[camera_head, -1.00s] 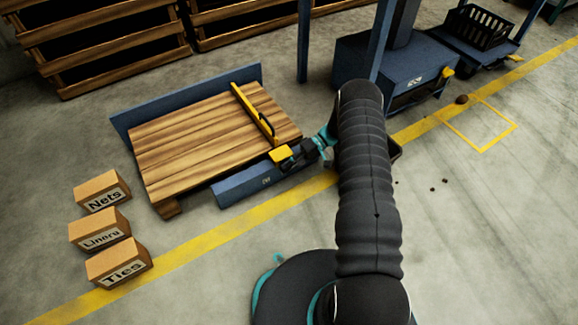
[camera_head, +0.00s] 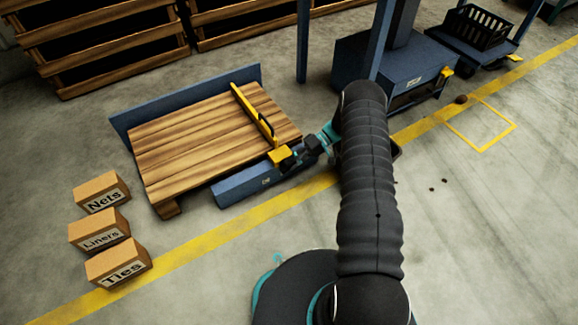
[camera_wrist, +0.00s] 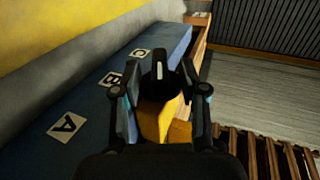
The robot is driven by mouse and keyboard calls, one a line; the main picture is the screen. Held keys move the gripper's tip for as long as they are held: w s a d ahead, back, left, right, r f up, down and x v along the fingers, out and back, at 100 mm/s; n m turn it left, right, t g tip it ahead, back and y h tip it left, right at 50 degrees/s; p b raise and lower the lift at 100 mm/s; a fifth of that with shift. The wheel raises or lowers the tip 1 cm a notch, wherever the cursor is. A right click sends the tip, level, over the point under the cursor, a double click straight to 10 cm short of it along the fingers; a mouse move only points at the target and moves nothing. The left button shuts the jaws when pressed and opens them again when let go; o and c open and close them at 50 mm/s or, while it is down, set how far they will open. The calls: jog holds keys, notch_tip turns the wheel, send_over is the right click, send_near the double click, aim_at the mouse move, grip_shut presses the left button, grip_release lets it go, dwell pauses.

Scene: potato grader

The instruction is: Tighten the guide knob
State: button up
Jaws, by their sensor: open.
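The guide is a yellow bar (camera_head: 254,112) lying across a wooden deck, with a yellow block (camera_head: 279,158) at its near end by a blue rail (camera_head: 243,187). In the wrist view, a black knob (camera_wrist: 159,72) with a white mark stands above the yellow guide part (camera_wrist: 152,121). My gripper (camera_wrist: 160,92) is open, with one finger on each side of the knob in the picture. I cannot tell whether either finger touches it. In the head view my gripper (camera_head: 305,150) is at the yellow block, and the knob cannot be made out.
The blue rail carries white labels A (camera_wrist: 67,126), B (camera_wrist: 111,79) and C (camera_wrist: 140,53). Boxes marked Nets (camera_head: 102,191), Liners (camera_head: 98,229) and Ties (camera_head: 118,262) stand left of the deck. A blue machine (camera_head: 395,70) is behind my arm. The floor at right is mostly clear.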

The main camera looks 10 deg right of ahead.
jog(key=v, duration=1)
